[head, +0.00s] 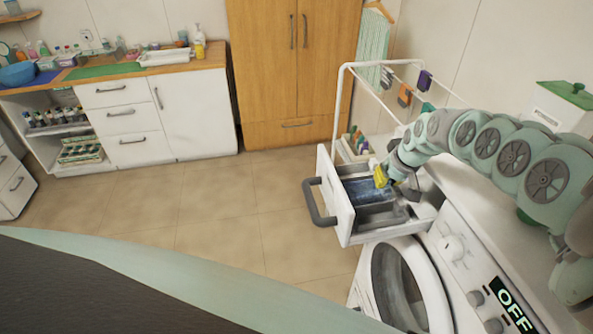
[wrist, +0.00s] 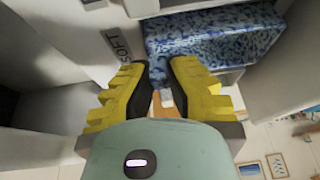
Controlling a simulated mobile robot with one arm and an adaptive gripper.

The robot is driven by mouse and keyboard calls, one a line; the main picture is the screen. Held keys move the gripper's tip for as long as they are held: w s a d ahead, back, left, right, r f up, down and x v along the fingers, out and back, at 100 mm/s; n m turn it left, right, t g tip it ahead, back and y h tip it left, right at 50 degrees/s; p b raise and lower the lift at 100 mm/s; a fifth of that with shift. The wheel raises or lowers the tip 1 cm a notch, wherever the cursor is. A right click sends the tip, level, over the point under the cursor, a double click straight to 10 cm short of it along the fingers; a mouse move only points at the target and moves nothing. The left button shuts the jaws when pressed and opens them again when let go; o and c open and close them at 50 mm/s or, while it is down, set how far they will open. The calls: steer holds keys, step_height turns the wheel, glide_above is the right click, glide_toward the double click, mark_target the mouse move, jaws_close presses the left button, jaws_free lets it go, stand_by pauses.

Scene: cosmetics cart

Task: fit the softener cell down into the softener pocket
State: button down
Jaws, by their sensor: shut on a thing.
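The softener cell (head: 368,191) is a blue speckled block at the washing machine's pulled-out drawer. In the wrist view the cell (wrist: 215,38) extends up and right from between my fingertips. My gripper (head: 382,176), with yellow ribbed fingers, is shut on a narrow blue part of it; the fingertips also show in the wrist view (wrist: 160,75). The drawer (head: 341,209) is white with grey compartments. A label reading "SOFT" (wrist: 128,42) is left of the cell in the wrist view. I cannot tell how deep the cell sits, and the pocket's floor is hidden.
An empty grey compartment (head: 381,216) lies in the drawer's nearer part. The drawer's dark handle (head: 318,203) juts left. The machine's round door (head: 402,290) is below. A white rack frame (head: 339,105) stands behind the drawer. Open floor (head: 215,205) lies left.

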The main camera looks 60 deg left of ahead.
steer(key=shift+s+f, duration=0.1)
steer(key=shift+f, duration=0.05)
steer(key=shift+f, duration=0.15)
steer(key=c, duration=1.1)
jaws_free()
steer(key=shift+c, duration=0.2)
steer(key=shift+r, duration=0.2)
steer(key=shift+d+r, duration=0.25)
steer(key=shift+r, duration=0.45)
steer(key=p+v, duration=1)
steer(key=shift+r, duration=0.3)
